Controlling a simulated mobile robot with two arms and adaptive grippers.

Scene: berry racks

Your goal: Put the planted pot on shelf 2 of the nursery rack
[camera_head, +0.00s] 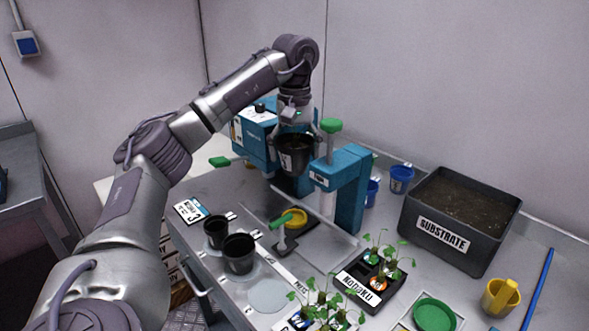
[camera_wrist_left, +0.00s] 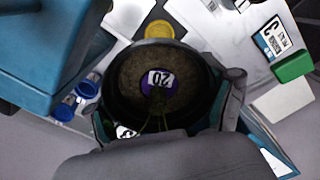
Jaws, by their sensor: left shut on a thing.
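My left gripper (camera_head: 294,142) is shut on a black pot (camera_head: 293,158) and holds it upright in the air, beside the blue machine. In the left wrist view, the same pot (camera_wrist_left: 128,78) is filled with dark soil. A round purple tag marked 20 (camera_wrist_left: 161,80) and thin green stems show in its middle, partly hidden by the gripper body. A gripper finger (camera_wrist_left: 228,95) lies along the pot's right side. The nursery rack and its shelf 2 are not in view. My right gripper is not in view.
Blue machine bodies (camera_head: 349,190) stand close to the held pot. Two empty black pots (camera_head: 238,255), a scoop (camera_head: 284,243) and seedling trays (camera_head: 357,287) occupy the table below. A substrate bin (camera_head: 442,236) and blue cups (camera_head: 401,180) stand at right.

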